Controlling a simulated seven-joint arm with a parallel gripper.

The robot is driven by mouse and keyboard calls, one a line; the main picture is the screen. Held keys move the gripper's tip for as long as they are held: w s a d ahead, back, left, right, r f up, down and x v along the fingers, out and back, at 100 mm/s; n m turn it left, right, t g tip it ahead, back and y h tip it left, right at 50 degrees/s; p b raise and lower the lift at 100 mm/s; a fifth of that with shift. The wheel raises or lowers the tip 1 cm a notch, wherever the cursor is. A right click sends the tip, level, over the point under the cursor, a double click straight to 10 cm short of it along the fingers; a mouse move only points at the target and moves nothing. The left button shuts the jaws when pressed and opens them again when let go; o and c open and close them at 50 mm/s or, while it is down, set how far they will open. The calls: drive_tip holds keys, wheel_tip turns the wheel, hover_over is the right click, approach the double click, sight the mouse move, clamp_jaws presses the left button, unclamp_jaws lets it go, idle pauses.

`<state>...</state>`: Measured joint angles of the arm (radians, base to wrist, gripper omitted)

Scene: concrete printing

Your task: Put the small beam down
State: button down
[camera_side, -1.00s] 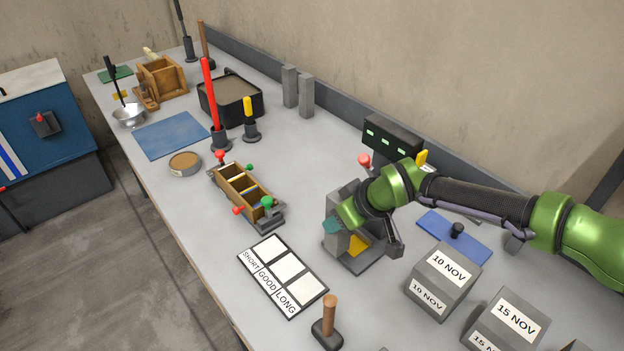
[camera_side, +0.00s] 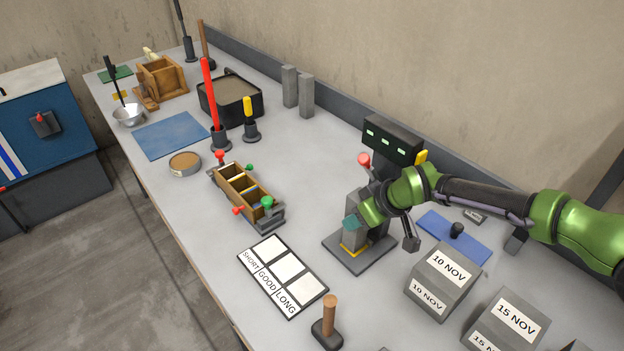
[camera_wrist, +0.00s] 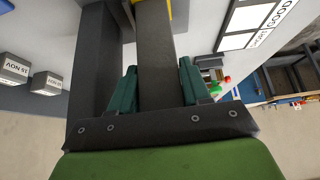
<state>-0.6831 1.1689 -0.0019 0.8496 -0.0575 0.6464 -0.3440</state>
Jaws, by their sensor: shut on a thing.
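My gripper (camera_side: 353,221) has teal fingers and is shut on a small grey beam (camera_side: 352,237). The beam is upright, its lower end at a yellow patch (camera_side: 352,250) on the base plate of a dark press-like machine. I cannot tell whether the beam rests on the patch or is just above it. In the wrist view the beam (camera_wrist: 157,45) runs between the two teal fingers (camera_wrist: 157,90), with some yellow (camera_wrist: 177,12) beyond its far end. The machine's dark head (camera_side: 392,140) has green displays and stands behind my gripper.
A SHORT/GOOD/LONG board (camera_side: 282,276) lies left of the machine. A wooden mould (camera_side: 243,192) with colored knobs is behind it. A wooden-handled tool (camera_side: 329,318) stands in front. A 10 NOV cube (camera_side: 443,285) and a blue mat (camera_side: 440,228) are on the right.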

drive_tip(key=c, duration=0.5)
unclamp_jaws()
drive_tip(key=v, duration=1.6)
drive_tip(key=s+d+r+m, duration=0.1)
drive_tip(key=d+r+m, duration=0.2)
drive_tip(key=d+r, duration=0.6)
drive_tip(key=s+d+r+m+t+h, duration=0.1)
drive_tip(key=s+d+m, duration=0.3)
drive_tip(key=s+d, duration=0.4)
drive_tip(key=s+d+r+m+t+h, duration=0.1)
drive_tip(key=s+d+r+m, duration=0.2)
drive_tip(key=s+d, duration=0.6)
drive_tip(key=d, duration=0.6)
drive_tip(key=shift+d+m, duration=0.25)
drive_tip(key=shift+m, duration=0.15)
drive_tip(key=s+d, duration=0.1)
drive_tip(key=s, duration=0.1)
drive_tip(key=s+d+f+m, duration=0.2)
drive_tip(key=s, duration=0.1)
drive_tip(key=shift+s+f+t+h, duration=0.25)
drive_tip(key=shift+s+t+h, duration=0.05)
